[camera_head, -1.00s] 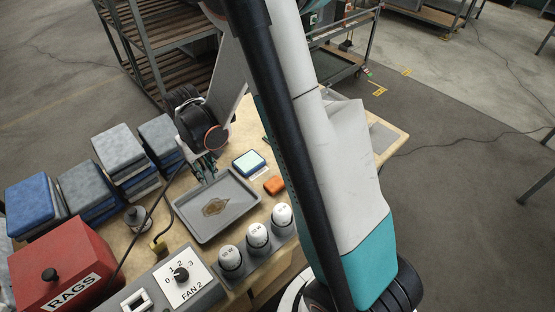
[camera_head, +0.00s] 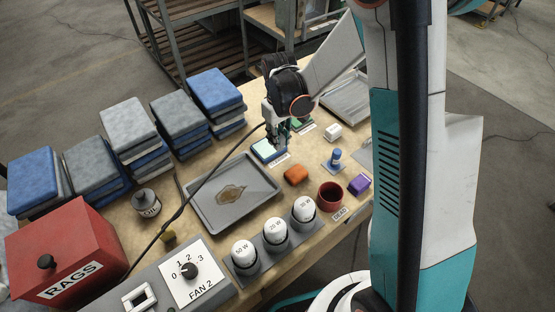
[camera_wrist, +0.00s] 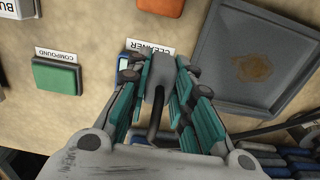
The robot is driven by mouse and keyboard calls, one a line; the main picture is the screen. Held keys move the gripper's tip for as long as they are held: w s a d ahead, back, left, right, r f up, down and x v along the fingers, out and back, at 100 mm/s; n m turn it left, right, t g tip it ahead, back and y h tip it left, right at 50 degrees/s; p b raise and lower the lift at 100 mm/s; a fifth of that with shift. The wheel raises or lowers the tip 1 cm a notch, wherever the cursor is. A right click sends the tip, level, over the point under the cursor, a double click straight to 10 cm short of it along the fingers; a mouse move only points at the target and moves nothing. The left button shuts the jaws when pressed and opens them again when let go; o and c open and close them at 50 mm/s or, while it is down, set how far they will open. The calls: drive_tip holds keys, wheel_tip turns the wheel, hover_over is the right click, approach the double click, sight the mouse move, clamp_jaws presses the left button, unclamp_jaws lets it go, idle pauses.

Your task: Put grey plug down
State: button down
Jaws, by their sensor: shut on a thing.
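The grey plug (camera_wrist: 159,72) sits between the fingers of my gripper (camera_wrist: 158,85) in the wrist view, with its dark cable trailing back from it. My gripper (camera_head: 284,143) is shut on the plug over the blue-edged cleaner pad (camera_head: 266,150) in the head view. The plug itself is too small to make out there. The black cable (camera_head: 207,180) runs from my gripper across the grey tray to the front left. In the wrist view the plug partly covers the cleaner pad (camera_wrist: 123,66) by its label. I cannot tell whether the plug touches anything below.
The stained grey tray (camera_head: 205,222) lies left of my gripper. An orange block (camera_head: 296,174), a red cup (camera_head: 330,194), a blue-topped item (camera_head: 336,158) and a green compound pad (camera_wrist: 57,77) are near. Rag stacks (camera_head: 128,126) line the back left. Bare tabletop shows between items.

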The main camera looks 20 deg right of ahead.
wheel_tip(320, 180, down, 9)
drive_tip(key=b, duration=0.3)
drive_tip(key=shift+f, duration=0.1)
drive_tip(key=shift+f, duration=0.15)
drive_tip(key=c, duration=1.4)
unclamp_jaws()
